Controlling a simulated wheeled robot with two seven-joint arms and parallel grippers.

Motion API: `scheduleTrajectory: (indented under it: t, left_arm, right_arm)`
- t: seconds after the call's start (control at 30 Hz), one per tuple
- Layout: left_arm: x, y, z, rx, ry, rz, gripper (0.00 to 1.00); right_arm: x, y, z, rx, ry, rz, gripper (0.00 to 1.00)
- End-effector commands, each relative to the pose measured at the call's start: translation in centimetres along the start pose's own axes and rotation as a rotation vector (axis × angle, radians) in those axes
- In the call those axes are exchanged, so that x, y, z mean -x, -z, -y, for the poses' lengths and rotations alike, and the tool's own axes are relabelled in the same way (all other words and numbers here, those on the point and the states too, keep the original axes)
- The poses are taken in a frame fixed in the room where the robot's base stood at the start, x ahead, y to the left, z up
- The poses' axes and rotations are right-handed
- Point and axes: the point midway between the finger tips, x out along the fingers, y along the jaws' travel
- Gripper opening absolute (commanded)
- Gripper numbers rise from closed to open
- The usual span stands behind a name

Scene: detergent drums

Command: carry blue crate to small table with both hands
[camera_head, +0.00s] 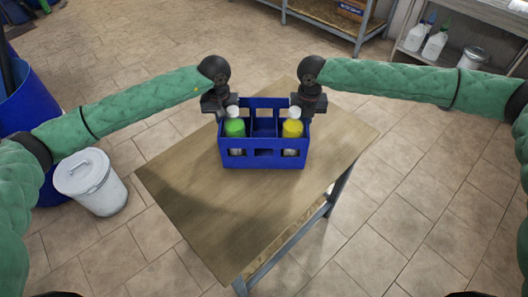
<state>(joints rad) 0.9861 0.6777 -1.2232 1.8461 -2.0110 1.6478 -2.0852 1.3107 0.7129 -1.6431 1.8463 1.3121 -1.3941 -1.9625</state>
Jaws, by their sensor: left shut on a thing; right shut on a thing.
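The blue crate (264,161) is upright over the far part of the small wooden table (220,215). I cannot tell whether its base touches the tabletop. My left gripper (222,107) is shut on the crate's left side. My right gripper (308,106) is shut on the crate's right side. The fingertips are partly hidden at the crate's rim.
A white lidded bucket (92,182) stands on the floor left of the table, by a large blue drum (28,103). A metal shelf (325,18) is at the back, and a shelf with white jugs (435,45) is at the upper right. The near tabletop is bare.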

Motion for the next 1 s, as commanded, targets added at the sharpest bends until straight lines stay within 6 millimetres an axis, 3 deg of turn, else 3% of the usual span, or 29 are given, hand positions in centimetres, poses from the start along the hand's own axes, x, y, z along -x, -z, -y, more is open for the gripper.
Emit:
scheduleTrajectory:
  t: [0.53, 0.6, 0.67, 1.0]
  left_arm:
    - [-1.6, 0.1, 0.3, 0.005, 0.004, -0.001, 0.00]
    - [-1.5, 0.1, 0.3, 0.004, 0.005, 0.001, 0.21]
    - [-1.5, 0.1, 0.3, 0.004, 0.004, 0.001, 0.31]
    - [-1.2, 0.1, 0.1, 0.001, 0.001, 0.000, 0.31]
  right_arm:
    - [-1.6, -0.1, 0.3, -0.005, 0.004, 0.001, 0.00]
    - [-1.6, -0.1, 0.3, -0.005, 0.004, -0.001, 0.21]
    - [-1.6, -0.1, 0.3, -0.004, 0.004, -0.001, 0.31]
    - [-1.5, 0.0, 0.1, -0.001, 0.001, 0.000, 0.31]
